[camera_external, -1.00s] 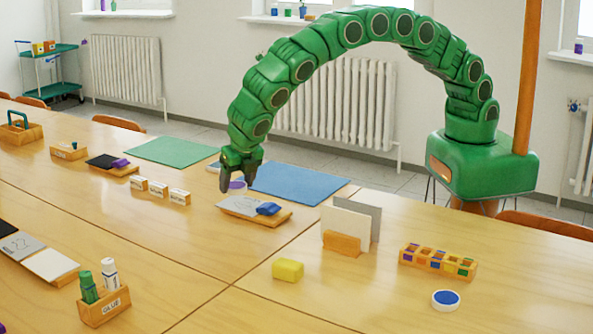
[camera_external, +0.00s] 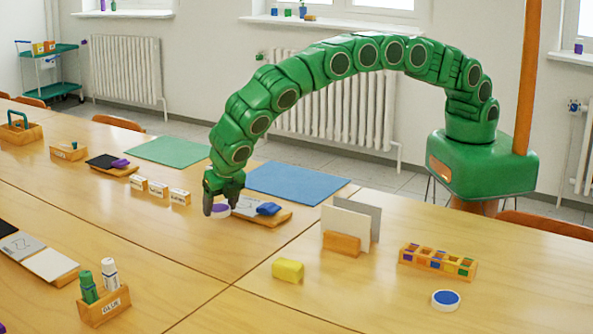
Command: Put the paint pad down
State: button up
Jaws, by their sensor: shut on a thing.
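The paint pad (camera_external: 220,210) is a small round white dish with a purple top. My gripper (camera_external: 221,212) is shut on it, with one dark finger on each side. The pad is low, at or just above the wooden table, beside the left end of a board with a grey-white sheet (camera_external: 246,207). I cannot tell whether its underside touches the table. A second round pad, white with a blue top (camera_external: 445,299), sits on the table at the front right.
A blue cloth or eraser (camera_external: 268,208) lies on the board's right end. Small labelled blocks (camera_external: 159,189) stand to the left. A blue mat (camera_external: 297,183) and green mat (camera_external: 171,151) lie behind. A card holder (camera_external: 342,243) stands right.

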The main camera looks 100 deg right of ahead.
aim_at(221, 210)
jog(key=shift+w+f, duration=0.2)
jog(key=shift+f, duration=1.6)
jog(key=shift+f, duration=0.15)
jog(key=o, duration=1.1)
jog(key=v, duration=1.2)
jog(key=shift+a, duration=0.1)
